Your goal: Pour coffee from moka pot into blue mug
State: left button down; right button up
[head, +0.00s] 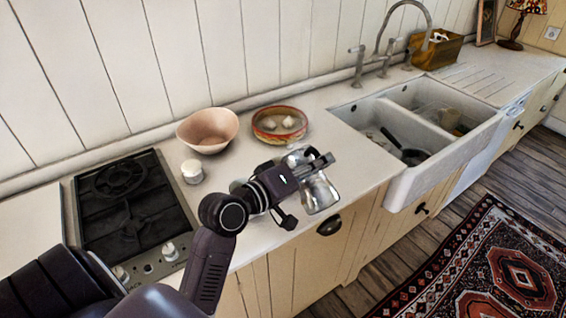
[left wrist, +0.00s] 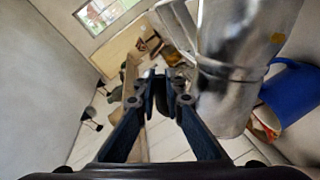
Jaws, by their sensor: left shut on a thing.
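The silver metal moka pot (head: 320,194) is at the front edge of the counter in the head view, partly covered by my left gripper (head: 301,184). In the left wrist view, the moka pot (left wrist: 228,85) fills the upper right, beside the fingers. My left gripper (left wrist: 160,95) is shut on the moka pot, apparently at its handle; the exact contact is hard to see. The blue mug (left wrist: 292,90) shows at the right of the left wrist view, beyond the pot and partly hidden by it. I cannot make out the mug in the head view. My right gripper is not in view.
A pink bowl (head: 207,131), a round dish with pale items (head: 279,123) and a small white jar (head: 191,172) stand behind the gripper. A gas hob (head: 126,204) is at left. A double sink (head: 447,143) with dishes is at right.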

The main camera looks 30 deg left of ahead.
aim_at(316, 151)
pick_arm(q)
jog(key=shift+w+a+r, duration=0.1)
jog(key=shift+a+r, duration=0.15)
jog(key=shift+r, duration=0.1)
jog(key=shift+w+a+r+n+p, duration=0.15)
jog(key=shift+a+r+n+p, duration=0.3)
jog(key=shift+p, duration=0.2)
jog(key=shift+w+a+r+n+p, duration=0.15)
jog(key=shift+a+r+n+p, duration=0.2)
jog(key=shift+r+n+p, duration=0.25)
dwell(1.2)
jog(key=d+f+m+b, duration=0.1)
jog(key=f+b, duration=0.1)
jog(key=s+d+f+m+b, duration=0.1)
jog(key=f+m+b, duration=0.1)
jog(key=d+f+m+b, duration=0.1)
jog(key=d+f+b, duration=0.1)
jog(key=shift+s+f+m+t, duration=0.25)
jog(key=shift+f+t, duration=0.05)
jog(key=shift+d+r, duration=0.1)
jog(key=shift+r, duration=0.15)
jog(key=shift+s+d+f+m+y, duration=0.15)
jog(key=shift+d+f+m+y, duration=0.2)
jog(key=shift+m, duration=0.25)
jog(key=s+d+f+m+t+b, duration=0.1)
jog(key=s+d+f+m+b, duration=0.1)
jog(key=d+f+m+b, duration=0.2)
jog(key=shift+d+f+m, duration=0.45)
jog(key=shift+d+m, duration=0.2)
jog(key=shift+m, duration=0.45)
